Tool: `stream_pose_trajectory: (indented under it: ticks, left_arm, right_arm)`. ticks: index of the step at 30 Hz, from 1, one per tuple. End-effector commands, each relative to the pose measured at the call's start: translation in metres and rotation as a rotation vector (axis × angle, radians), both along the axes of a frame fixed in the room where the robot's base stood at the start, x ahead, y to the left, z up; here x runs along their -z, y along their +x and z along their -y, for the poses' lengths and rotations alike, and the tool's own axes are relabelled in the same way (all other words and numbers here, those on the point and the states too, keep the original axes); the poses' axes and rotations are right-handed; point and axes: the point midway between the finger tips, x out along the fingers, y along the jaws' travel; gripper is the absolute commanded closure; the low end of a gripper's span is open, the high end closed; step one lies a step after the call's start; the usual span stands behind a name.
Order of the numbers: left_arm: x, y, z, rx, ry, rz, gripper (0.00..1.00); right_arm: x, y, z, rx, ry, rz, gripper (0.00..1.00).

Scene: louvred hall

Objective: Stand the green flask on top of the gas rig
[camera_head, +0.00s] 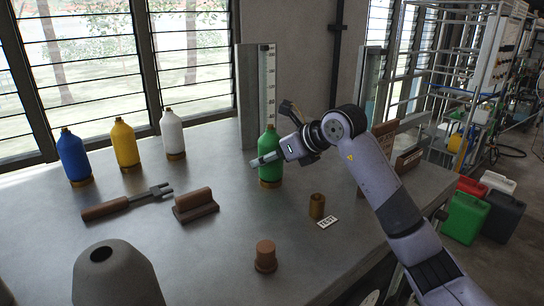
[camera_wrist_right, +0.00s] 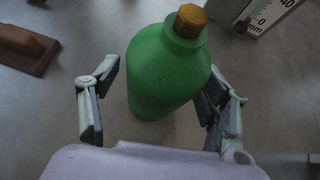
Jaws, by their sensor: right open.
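The green flask (camera_head: 270,157), with a brown cap and base, stands upright on the grey bench in front of a tall scale. It fills the middle of the right wrist view (camera_wrist_right: 168,75). My right gripper (camera_head: 271,137) is open around it, one finger on each side in the wrist view. A gap shows beside the left finger; contact at the right finger cannot be told. A metal-framed rig with a white panel (camera_head: 497,50) stands beyond the bench at right; I cannot tell whether this is the gas rig. My left gripper is out of view.
Blue (camera_head: 74,157), yellow (camera_head: 125,144) and white (camera_head: 172,134) flasks stand at left. A forked tool (camera_head: 128,202), brown block (camera_head: 195,205), brown cup (camera_head: 317,206), TEST card (camera_head: 327,221) and brown plug (camera_head: 265,256) lie nearer. A grey rounded shape with a hole (camera_head: 118,279) fills the lower left.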

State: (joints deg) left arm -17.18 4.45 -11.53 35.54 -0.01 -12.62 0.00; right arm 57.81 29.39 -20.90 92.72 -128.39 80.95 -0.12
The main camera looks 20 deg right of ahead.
Motion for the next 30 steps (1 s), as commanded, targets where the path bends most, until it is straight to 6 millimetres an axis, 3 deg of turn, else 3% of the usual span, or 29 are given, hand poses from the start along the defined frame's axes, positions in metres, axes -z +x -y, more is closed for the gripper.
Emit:
stream_pose_trajectory:
  ticks: [2,5,18,30]
  left_arm:
    - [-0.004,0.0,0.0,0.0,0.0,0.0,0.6]
    - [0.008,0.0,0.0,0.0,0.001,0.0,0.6]
    - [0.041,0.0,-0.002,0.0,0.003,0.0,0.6]
    - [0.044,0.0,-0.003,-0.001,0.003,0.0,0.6]
  right_arm:
    - [-0.005,0.0,0.0,0.0,0.0,0.001,0.3]
    - [-0.009,-0.01,0.007,0.003,-0.001,0.005,0.3]
    - [-0.06,-0.074,0.041,0.002,-0.001,0.004,0.3]
    - [-0.072,-0.087,0.047,0.0,0.0,0.0,0.3]
